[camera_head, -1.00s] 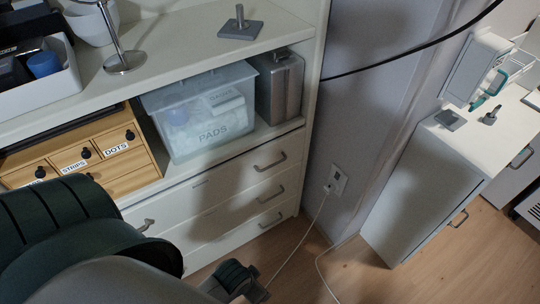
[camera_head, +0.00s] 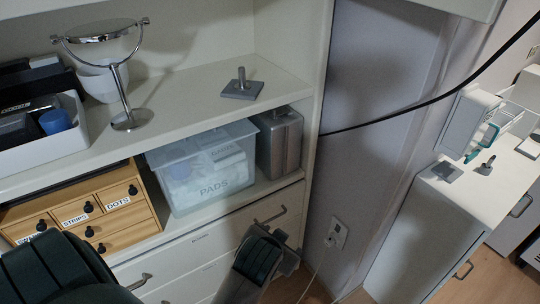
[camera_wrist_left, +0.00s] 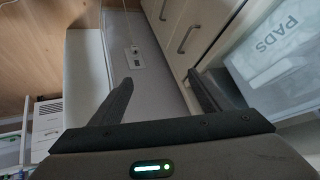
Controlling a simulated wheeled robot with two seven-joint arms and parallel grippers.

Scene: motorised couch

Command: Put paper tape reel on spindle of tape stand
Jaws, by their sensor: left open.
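A grey stand (camera_head: 242,87) with a square base and one upright peg sits on the white shelf top, near its right end. A similar small grey peg piece (camera_head: 486,166) is on the white cabinet at the right. I cannot tell which of them is the tape stand. I cannot make out a paper tape reel in either view. My left gripper (camera_head: 282,250) is in front of the drawers, below the stand; its two fingers show open and empty in the left wrist view (camera_wrist_left: 160,95). My right gripper is not in view.
A mirror on a stand (camera_head: 127,118) and a white bin (camera_head: 62,142) are left on the shelf. Below are a PADS box (camera_head: 205,180), a metal canister (camera_head: 279,140) and wooden drawers (camera_head: 115,220). A black cable (camera_head: 420,105) crosses the wall.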

